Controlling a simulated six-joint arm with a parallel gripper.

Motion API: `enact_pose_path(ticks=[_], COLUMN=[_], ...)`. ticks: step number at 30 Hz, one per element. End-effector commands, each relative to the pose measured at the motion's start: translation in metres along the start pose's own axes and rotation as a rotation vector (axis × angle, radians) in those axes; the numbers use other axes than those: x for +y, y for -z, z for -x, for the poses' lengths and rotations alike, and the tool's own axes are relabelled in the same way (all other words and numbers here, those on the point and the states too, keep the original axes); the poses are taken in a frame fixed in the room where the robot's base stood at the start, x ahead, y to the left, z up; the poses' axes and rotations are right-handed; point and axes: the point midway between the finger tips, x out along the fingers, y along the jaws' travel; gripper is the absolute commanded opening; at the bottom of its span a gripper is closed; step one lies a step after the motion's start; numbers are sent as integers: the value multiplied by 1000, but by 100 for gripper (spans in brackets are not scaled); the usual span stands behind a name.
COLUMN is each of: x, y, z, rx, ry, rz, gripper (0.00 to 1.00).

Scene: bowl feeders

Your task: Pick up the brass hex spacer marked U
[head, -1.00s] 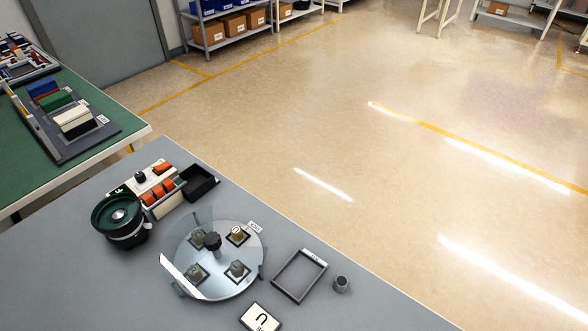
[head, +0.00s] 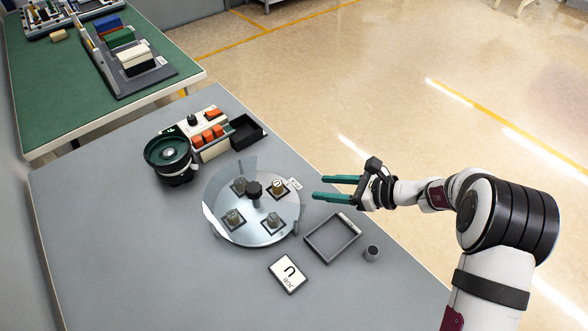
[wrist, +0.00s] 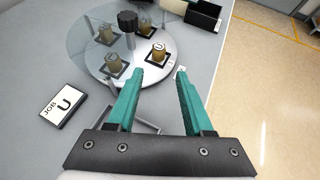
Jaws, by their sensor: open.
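A round turntable (head: 252,237) on the grey bench carries several brass hex spacers, each on a dark square pad. A clear cover spans much of it. The spacer at the right (head: 279,185) looks brighter and uncovered, and it also shows in the wrist view (wrist: 158,51). Its top mark is too small to read surely. Other spacers (head: 233,217) (wrist: 113,62) look duller, their marks unclear. A card reading JOB U (head: 288,274) lies on the bench in front. My gripper (head: 320,187) is open and empty, its teal fingers right of the turntable and pointing toward it.
A dark knob (head: 254,190) stands up at the turntable's middle. An empty grey tray (head: 333,260) and a small grey cylinder (head: 371,253) are to its right. A green bowl feeder (head: 168,152), an orange-switched control box (head: 208,136) and a black bin (head: 246,132) stand behind.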

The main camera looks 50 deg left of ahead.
Motion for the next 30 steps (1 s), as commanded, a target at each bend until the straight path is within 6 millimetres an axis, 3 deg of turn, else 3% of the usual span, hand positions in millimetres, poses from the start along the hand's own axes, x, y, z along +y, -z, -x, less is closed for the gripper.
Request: enact_pose_path(ticks=[6, 18, 26, 27, 30], x=[2, 3, 2, 2, 2], y=[0, -3, -3, -3, -3], z=[-62, -129, -138, -137, -137], rx=[3, 3, 2, 2, 2], ry=[-5, -3, 0, 0, 0], rz=[3, 4, 3, 3, 4], gripper=[52, 52, 52, 50, 32])
